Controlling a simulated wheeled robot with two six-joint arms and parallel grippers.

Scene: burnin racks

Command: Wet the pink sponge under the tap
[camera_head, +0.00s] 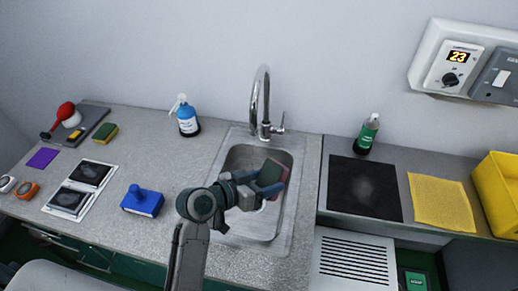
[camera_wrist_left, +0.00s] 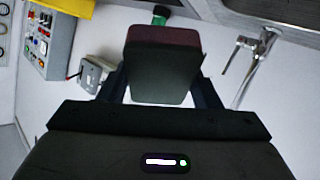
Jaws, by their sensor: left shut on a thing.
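My left gripper (camera_head: 266,186) is shut on a sponge and holds it over the steel sink (camera_head: 236,157), below and slightly right of the tap. The held pink sponge (camera_head: 270,172) looks dark, with a grey-green face and a dull pinkish-red part. In the left wrist view the sponge (camera_wrist_left: 163,72) sits between both fingers. The chrome tap (camera_head: 264,100) stands behind the basin, and it also shows at the right of the left wrist view (camera_wrist_left: 248,60). I see no water running. My right gripper is not in view.
A green bottle (camera_head: 367,134), a black mat (camera_head: 364,188), a yellow cloth (camera_head: 440,201) and a yellow bin (camera_head: 500,190) are at right.

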